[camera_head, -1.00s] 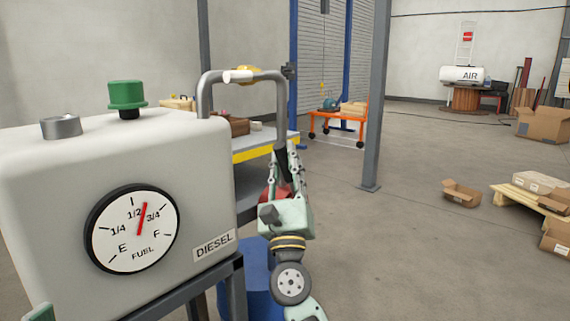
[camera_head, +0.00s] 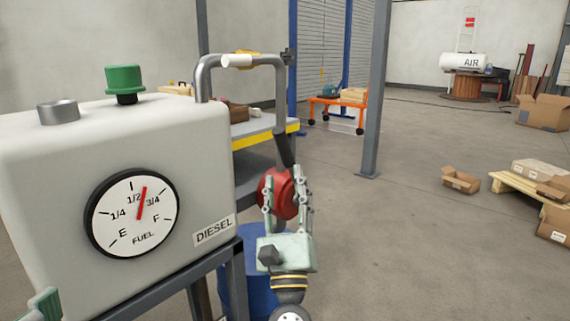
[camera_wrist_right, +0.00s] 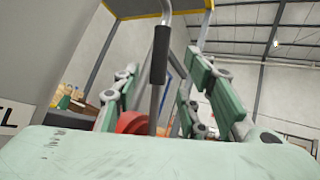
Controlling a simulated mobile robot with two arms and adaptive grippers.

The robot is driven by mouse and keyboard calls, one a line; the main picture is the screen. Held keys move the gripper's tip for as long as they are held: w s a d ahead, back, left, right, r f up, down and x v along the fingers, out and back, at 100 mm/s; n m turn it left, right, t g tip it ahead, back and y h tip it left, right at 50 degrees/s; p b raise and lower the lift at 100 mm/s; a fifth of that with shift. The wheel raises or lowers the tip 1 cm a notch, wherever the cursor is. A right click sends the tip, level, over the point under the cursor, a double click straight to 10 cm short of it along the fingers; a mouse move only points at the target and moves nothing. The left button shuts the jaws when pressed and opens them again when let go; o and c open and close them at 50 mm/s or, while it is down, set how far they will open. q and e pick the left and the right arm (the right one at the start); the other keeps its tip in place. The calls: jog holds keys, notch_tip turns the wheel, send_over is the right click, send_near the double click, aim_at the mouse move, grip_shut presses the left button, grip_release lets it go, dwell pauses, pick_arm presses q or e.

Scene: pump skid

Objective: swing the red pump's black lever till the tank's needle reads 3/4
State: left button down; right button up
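The white diesel tank (camera_head: 60,165) fills the left of the head view. Its fuel gauge (camera_head: 110,222) has a red needle (camera_head: 141,204) pointing between 1/2 and 3/4. The red pump (camera_head: 270,188) is partly hidden behind my right gripper (camera_head: 285,176). The pump's black lever (camera_head: 284,150) rises above the fingers; the right wrist view shows its black grip (camera_wrist_right: 160,55) and thin rod between the spread fingers. The right gripper is open, with a gap on each side of the lever. A pale green part of my left gripper (camera_head: 45,303) shows at the lower left; its fingers cannot be made out.
A grey pipe (camera_head: 281,100) arches from the tank top down beside the pump. A blue drum (camera_head: 252,265) stands below. A yellow-edged bench (camera_head: 262,136) is behind, and a grey post (camera_head: 376,100) stands to the right. The floor at right is clear up to the cardboard boxes.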

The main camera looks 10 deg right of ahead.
jog(key=shift+v, duration=1.55)
